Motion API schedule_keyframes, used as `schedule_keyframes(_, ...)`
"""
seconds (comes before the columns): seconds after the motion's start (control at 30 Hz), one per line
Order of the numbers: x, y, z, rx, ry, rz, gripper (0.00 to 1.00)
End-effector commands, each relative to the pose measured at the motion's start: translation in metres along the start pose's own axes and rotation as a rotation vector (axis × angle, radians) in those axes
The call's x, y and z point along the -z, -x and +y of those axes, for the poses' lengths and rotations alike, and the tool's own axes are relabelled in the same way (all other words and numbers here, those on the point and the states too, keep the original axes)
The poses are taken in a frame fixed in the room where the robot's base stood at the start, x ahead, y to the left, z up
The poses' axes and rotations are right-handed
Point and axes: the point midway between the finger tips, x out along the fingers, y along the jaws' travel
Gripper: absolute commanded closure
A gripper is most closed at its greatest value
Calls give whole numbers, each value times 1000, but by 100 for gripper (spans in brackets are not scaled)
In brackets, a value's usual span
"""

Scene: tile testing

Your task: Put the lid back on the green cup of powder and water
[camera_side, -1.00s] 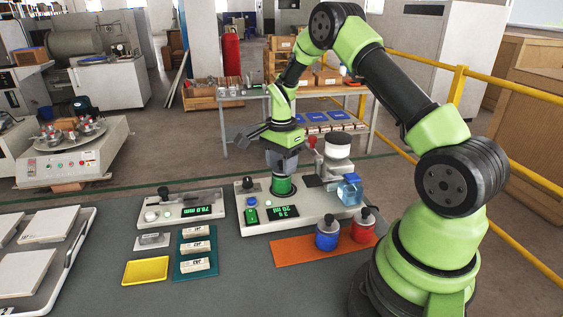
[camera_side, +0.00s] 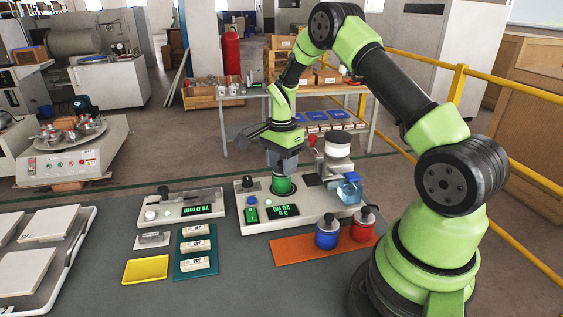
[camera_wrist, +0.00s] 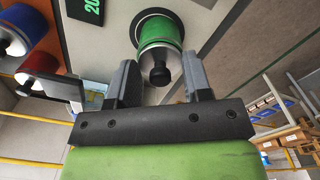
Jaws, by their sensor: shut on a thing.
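The green cup (camera_side: 281,185) stands upright in the round dark seat of a white device with green digits. In the wrist view the cup (camera_wrist: 158,30) shows between my fingers. The lid (camera_wrist: 159,57), with a black knob (camera_wrist: 160,76) facing the camera, lines up with the cup mouth. My gripper (camera_side: 282,165) is directly above the cup in the side view; in the wrist view my gripper (camera_wrist: 160,82) has one finger on each side of the lid. It is shut on the lid.
A caliper device (camera_side: 180,209) is to the left.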

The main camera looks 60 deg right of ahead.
Motion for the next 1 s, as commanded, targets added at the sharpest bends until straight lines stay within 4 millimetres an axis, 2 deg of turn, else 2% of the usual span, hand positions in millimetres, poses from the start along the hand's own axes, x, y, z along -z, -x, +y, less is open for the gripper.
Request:
schedule_keyframes(0.27, 0, 0, 0, 0, 0, 0, 77)
schedule_keyframes(0.3, 0, 0, 0, 0, 0, 0, 53)
schedule_keyframes(0.4, 0, 0, 0, 0, 0, 0, 30)
schedule_keyframes(0.43, 0, 0, 0, 0, 0, 0, 25)
schedule_keyframes(0.63, 0, 0, 0, 0, 0, 0, 23)
schedule_keyframes(0.73, 0, 0, 0, 0, 0, 0, 0)
schedule_keyframes(1.0, 0, 2, 0, 1, 0, 0, 0)
